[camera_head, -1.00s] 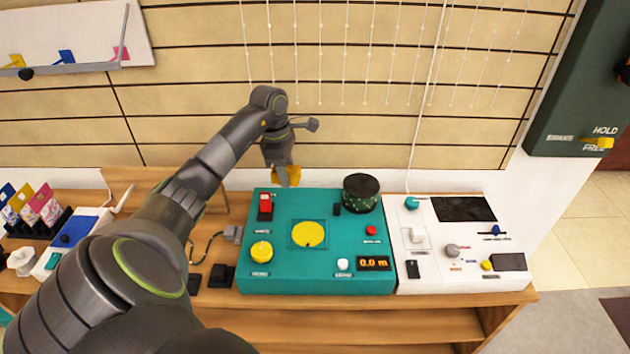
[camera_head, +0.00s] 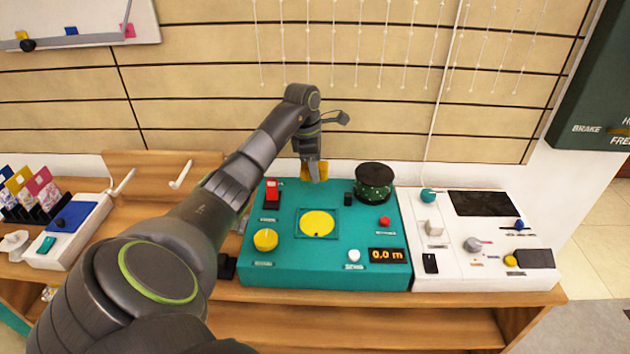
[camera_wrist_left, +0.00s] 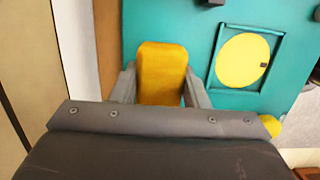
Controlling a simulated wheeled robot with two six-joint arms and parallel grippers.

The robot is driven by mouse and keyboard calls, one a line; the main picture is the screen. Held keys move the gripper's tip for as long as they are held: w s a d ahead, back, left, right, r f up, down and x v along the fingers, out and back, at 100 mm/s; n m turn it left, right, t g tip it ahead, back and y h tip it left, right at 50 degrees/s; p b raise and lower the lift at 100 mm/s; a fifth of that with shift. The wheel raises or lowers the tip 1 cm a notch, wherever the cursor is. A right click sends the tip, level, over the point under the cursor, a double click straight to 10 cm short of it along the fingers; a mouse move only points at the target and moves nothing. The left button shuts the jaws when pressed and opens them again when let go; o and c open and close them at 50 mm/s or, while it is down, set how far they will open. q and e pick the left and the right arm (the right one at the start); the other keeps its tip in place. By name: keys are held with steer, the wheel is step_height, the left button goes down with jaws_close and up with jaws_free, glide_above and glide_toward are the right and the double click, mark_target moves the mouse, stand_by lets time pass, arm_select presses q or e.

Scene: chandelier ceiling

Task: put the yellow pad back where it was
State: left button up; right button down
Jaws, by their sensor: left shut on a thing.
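The yellow pad (camera_head: 323,170) is in my left gripper (camera_head: 315,178), above the back edge of the teal console (camera_head: 290,272). In the left wrist view the pad (camera_wrist_left: 161,72) is a rounded, orange-yellow block between the two grey fingers (camera_wrist_left: 160,88). The fingers are shut on it. The teal surface (camera_wrist_left: 205,25) lies beyond and below it; I cannot tell the gap. A yellow disc (camera_head: 317,223) in a square frame lies in the middle of the console, and it also shows right of the pad in the left wrist view (camera_wrist_left: 242,60). My right gripper is not in view.
A red switch (camera_head: 272,190), a dark green drum (camera_head: 374,181) and a yellow knob (camera_head: 265,240) stand on the console. A white panel (camera_head: 455,272) adjoins it at right. Hanging white cords (camera_head: 357,50) are behind. A blue-topped device (camera_head: 75,218) stands at left.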

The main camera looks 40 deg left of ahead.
mark_target(315, 190)
arm_select(q)
steer(key=shift+f, duration=2.15)
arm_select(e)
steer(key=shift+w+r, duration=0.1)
arm_select(q)
steer(key=shift+f, duration=0.1)
steer(key=o, duration=0.9)
steer(key=shift+r, duration=0.4)
steer(key=r, duration=0.6)
steer(key=s+a+r, duration=0.1)
steer(key=r, duration=0.3)
steer(key=shift+a, duration=0.1)
steer(key=shift+s+a+r, duration=0.1)
steer(key=shift+s+r, duration=0.05)
steer(key=shift+r, duration=0.55)
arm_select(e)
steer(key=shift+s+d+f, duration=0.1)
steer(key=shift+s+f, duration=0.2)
